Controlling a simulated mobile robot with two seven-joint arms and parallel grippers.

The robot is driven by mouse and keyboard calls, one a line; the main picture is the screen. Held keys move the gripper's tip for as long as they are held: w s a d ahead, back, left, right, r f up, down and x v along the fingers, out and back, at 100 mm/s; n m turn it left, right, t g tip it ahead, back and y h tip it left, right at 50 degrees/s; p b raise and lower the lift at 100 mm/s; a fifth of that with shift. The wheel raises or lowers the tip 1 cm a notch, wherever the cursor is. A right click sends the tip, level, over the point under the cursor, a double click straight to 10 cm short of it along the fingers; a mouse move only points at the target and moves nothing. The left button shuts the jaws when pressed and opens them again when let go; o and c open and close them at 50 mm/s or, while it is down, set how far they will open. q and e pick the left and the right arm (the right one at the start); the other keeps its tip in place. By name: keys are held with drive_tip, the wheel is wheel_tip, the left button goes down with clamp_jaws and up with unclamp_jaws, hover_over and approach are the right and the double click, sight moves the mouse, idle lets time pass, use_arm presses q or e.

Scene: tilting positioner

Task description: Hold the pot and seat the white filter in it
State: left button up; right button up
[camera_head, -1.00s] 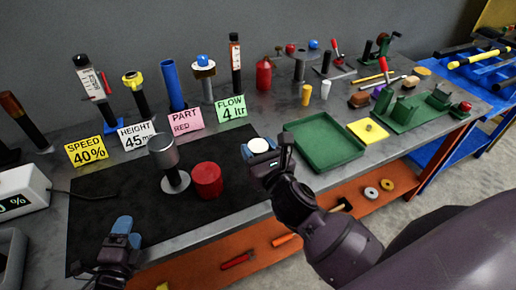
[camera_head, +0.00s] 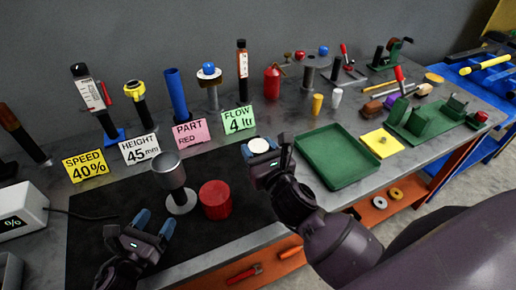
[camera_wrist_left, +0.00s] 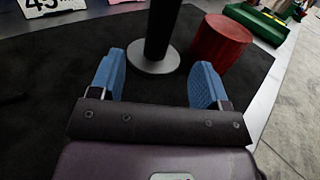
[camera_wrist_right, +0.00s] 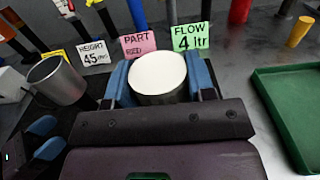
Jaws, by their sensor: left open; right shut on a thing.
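The pot (camera_head: 168,172) is a grey metal cup on a stem with a round pale base, on the black mat. Its cup also shows in the right wrist view (camera_wrist_right: 62,80). My left gripper (camera_head: 154,222) is open and empty, in front of the pot's stand. In the left wrist view the dark stem (camera_wrist_left: 160,30) and base (camera_wrist_left: 153,61) lie beyond and between the blue fingertips, apart from them. My right gripper (camera_head: 267,160) is shut on the white filter (camera_wrist_right: 158,72), a short cylinder with a white top and greyish side, held right of the pot.
A red cylinder (camera_head: 215,199) stands just right of the pot base. Label cards and upright tools line the back, including the pink part card (camera_head: 191,132). A green tray (camera_head: 335,184) lies to the right.

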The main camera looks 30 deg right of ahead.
sight(180, 186)
use_arm(q)
drive_tip(key=shift+w+d, duration=0.5)
drive_tip(key=shift+d, duration=0.05)
use_arm(e)
drive_tip(key=shift+f, duration=0.1)
use_arm(q)
drive_tip(key=shift+b+x, duration=1.25)
drive_tip(key=shift+x, duration=4.05)
use_arm(e)
drive_tip(key=shift+f, duration=1.35)
use_arm(q)
drive_tip(key=c, duration=1.3)
